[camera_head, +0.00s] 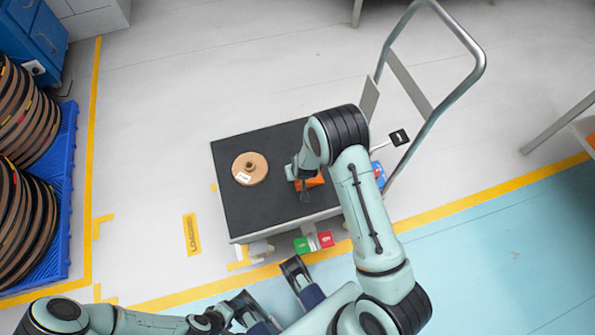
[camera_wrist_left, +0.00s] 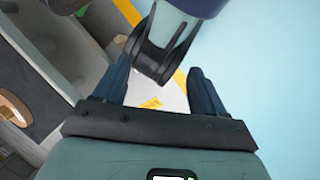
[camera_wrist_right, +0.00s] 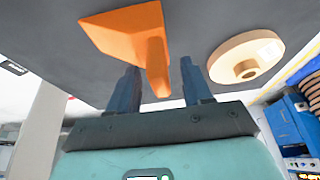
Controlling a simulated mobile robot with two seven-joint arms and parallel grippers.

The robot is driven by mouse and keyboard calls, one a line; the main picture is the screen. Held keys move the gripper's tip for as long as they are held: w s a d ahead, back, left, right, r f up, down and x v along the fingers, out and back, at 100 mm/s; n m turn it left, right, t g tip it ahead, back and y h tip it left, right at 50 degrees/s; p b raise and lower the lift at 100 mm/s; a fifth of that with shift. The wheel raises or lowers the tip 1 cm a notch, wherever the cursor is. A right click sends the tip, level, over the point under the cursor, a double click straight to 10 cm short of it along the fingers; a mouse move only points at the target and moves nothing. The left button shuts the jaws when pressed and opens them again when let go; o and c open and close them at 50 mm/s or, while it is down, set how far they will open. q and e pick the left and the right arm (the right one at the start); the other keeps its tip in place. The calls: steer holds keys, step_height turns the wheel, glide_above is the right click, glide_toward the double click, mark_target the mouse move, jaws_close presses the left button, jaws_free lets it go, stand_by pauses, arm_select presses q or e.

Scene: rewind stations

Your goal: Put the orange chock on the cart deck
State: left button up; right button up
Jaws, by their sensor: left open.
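The orange chock (camera_head: 315,181) is on the dark cart deck (camera_head: 240,215), partly hidden by my right arm in the head view. In the right wrist view the chock (camera_wrist_right: 128,32) lies against the deck (camera_wrist_right: 205,22), and its narrow part reaches between the fingers of my right gripper (camera_wrist_right: 160,85). Gaps show on both sides, so the right gripper (camera_head: 304,185) is open around it. My left gripper (camera_wrist_left: 160,80) is open and low at the bottom of the head view, off the cart. A dark forked part shows before its fingers.
A round tan spool (camera_head: 250,168) lies on the deck left of the chock. The cart's grey handle (camera_head: 483,65) rises at the right. Green (camera_head: 302,245) and red (camera_head: 326,239) pieces show by the near edge. Reels on a blue pallet (camera_head: 68,150) stand left.

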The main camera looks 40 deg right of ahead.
steer(key=shift+r, duration=0.3)
steer(key=p+v, duration=0.4)
steer(key=v, duration=0.7)
arm_select(q)
steer(key=shift+g, duration=0.5)
steer(key=s+r, duration=0.1)
steer(key=r, duration=0.1)
steer(key=s+r, duration=0.1)
steer(key=shift+s+d+r, duration=0.3)
steer(key=shift+d+r, duration=0.05)
arm_select(e)
steer(key=s+a+f+g+y, duration=0.1)
steer(key=s+a+f, duration=0.3)
steer(key=s, duration=0.4)
steer(key=s+a+f+g+y, duration=0.2)
steer(key=s+a+f, duration=0.2)
steer(key=s+a, duration=0.2)
steer(key=s+a+f+g+y, duration=0.2)
steer(key=s+a+f, duration=0.2)
steer(key=s, duration=0.6)
steer(key=shift+a+m, duration=0.3)
steer(key=shift+a, duration=0.4)
